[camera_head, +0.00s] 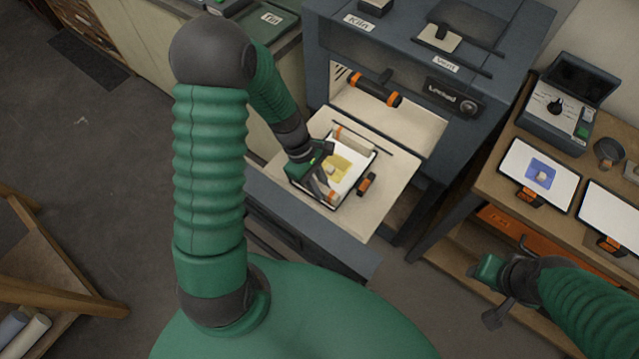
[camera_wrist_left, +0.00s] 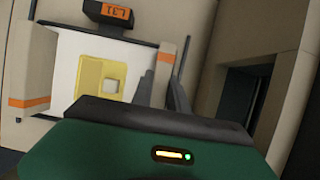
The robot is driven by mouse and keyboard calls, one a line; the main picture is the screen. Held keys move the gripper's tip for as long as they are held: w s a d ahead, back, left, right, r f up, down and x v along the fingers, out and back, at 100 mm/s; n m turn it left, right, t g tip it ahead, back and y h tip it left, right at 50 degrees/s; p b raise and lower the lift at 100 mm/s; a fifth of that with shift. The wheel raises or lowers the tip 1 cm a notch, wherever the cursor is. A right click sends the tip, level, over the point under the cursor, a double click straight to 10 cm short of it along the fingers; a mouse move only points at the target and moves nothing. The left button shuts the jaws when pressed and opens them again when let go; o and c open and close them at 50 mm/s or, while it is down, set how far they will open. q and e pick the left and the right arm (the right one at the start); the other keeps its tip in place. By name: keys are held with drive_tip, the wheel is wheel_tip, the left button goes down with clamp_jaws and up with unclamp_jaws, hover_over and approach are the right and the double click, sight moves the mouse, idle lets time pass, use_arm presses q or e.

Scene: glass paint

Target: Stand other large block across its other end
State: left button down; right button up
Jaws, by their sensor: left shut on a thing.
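A white tray (camera_head: 349,184) with a dark frame lies on the kiln's lowered door, with a yellow glass sheet (camera_head: 338,167) and a small pale block on it. One large cream block (camera_head: 355,141) with an orange band stands across the tray's upper end; it also shows at the left of the left wrist view (camera_wrist_left: 36,68). My left gripper (camera_head: 321,175) is at the tray's lower end, shut on the other large block (camera_wrist_left: 165,62), whose orange band shows between the fingers. The fingers hide much of it, and I cannot tell whether it touches the tray. My right gripper (camera_head: 484,295) is open and empty.
The kiln (camera_head: 400,110) stands open behind the tray. The tray's dark and orange handle (camera_head: 366,185) sticks out at its right side. A bench (camera_head: 500,190) at the right holds a white panel (camera_head: 520,163) with a blue sheet and a control box (camera_head: 560,105).

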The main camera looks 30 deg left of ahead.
use_arm(q)
drive_tip(key=shift+a, duration=0.3)
drive_tip(key=c, duration=1.2)
unclamp_jaws()
drive_tip(key=shift+d, duration=0.3)
drive_tip(key=shift+d+p+v, duration=0.2)
drive_tip(key=shift+p+v, duration=0.85)
wheel_tip(320, 180, up, 5)
drive_tip(key=p, duration=0.5)
drive_tip(key=shift+d+r, duration=0.1)
drive_tip(key=shift+r, duration=0.05)
drive_tip(key=shift+s, duration=0.1)
use_arm(e)
drive_tip(key=w+v, duration=0.1)
drive_tip(key=v, duration=0.5)
drive_tip(key=shift+a+r, duration=0.15)
drive_tip(key=shift+r, duration=0.4)
drive_tip(key=shift+w, duration=0.1)
